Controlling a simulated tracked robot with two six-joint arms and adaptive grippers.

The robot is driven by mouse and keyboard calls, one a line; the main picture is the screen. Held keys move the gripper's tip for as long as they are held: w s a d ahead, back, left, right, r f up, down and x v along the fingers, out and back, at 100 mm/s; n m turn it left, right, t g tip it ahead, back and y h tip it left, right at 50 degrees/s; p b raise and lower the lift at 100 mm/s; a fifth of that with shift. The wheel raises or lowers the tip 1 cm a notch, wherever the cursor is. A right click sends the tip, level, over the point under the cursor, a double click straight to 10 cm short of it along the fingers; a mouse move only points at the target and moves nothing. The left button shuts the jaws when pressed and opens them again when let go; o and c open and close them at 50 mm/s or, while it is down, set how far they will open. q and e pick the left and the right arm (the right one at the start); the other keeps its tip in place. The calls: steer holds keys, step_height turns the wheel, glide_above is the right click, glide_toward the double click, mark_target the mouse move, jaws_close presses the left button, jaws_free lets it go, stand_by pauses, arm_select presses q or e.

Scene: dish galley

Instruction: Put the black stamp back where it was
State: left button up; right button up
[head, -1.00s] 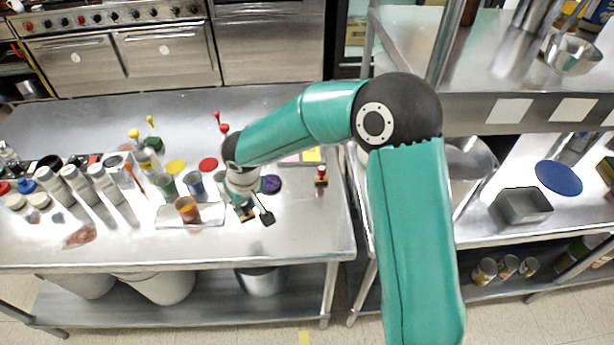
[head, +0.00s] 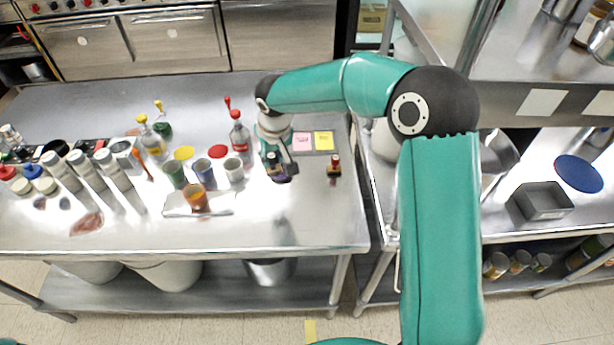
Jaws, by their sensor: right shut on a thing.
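Another stamp with a red handle (head: 334,167) stands upright on the table to the right. My left gripper is not in view.
Pink (head: 302,141) and yellow (head: 323,140) notes lie behind. The table's front (head: 300,225) is clear. A shelf unit (head: 500,108) stands right.

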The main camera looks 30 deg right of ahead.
steer(key=w+d+r+m+b, duration=0.2)
steer(key=d+r+m+b, duration=0.15)
steer(key=d+r, duration=0.7)
steer(key=shift+h, duration=0.4)
steer(key=f, duration=0.6)
steer(key=d+f, duration=0.1)
steer(key=f, duration=1.3)
steer(key=shift+d+f, duration=0.15)
steer(key=shift+d, duration=0.25)
steer(key=shift+s, duration=0.1)
steer(key=shift+f, duration=0.15)
steer(key=o, duration=0.9)
